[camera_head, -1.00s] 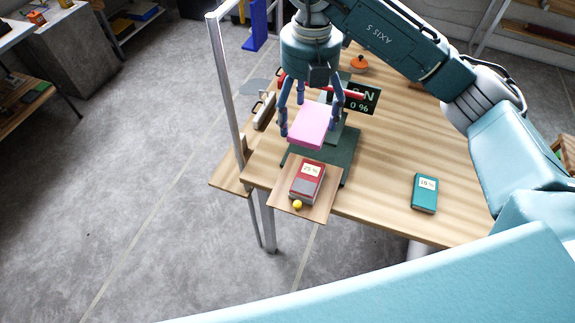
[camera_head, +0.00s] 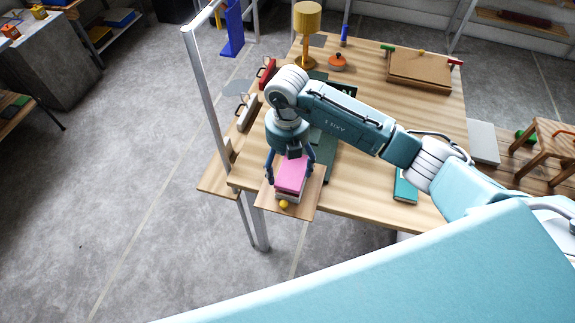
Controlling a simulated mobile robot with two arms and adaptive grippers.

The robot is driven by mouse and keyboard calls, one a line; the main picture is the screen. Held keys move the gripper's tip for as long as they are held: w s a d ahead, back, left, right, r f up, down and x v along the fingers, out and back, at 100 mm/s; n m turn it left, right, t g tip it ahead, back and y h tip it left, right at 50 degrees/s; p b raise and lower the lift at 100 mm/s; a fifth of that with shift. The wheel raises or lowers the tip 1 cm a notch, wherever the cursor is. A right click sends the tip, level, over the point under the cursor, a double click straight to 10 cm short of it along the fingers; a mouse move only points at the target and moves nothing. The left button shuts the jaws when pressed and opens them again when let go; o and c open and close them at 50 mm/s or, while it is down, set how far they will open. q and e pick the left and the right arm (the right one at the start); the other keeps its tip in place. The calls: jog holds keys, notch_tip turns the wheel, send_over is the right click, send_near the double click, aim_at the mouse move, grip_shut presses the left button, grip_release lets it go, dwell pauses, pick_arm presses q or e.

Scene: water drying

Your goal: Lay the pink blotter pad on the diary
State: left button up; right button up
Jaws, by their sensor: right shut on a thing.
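The pink blotter pad (camera_head: 291,174) is held between the fingers of my right gripper (camera_head: 289,178), which comes down from above. The pad is over the small wooden shelf (camera_head: 306,203) at the table's front left corner. Just under the pad a narrow greyish edge (camera_head: 287,197) shows; it appears to be the front of the labelled red diary, which the pad hides almost wholly. I cannot tell whether the pad touches it or hangs just above. My left gripper is not in view.
A teal book (camera_head: 406,188) lies on the table, partly behind my arm. A metal post (camera_head: 208,92) stands left of my gripper. Table room (camera_head: 362,195) right of the shelf is clear.

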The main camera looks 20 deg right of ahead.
jog(key=shift+f, duration=0.75)
jog(key=shift+f, duration=0.2)
jog(key=o, duration=1.1)
jog(key=shift+o, duration=0.2)
jog(key=shift+r, duration=0.1)
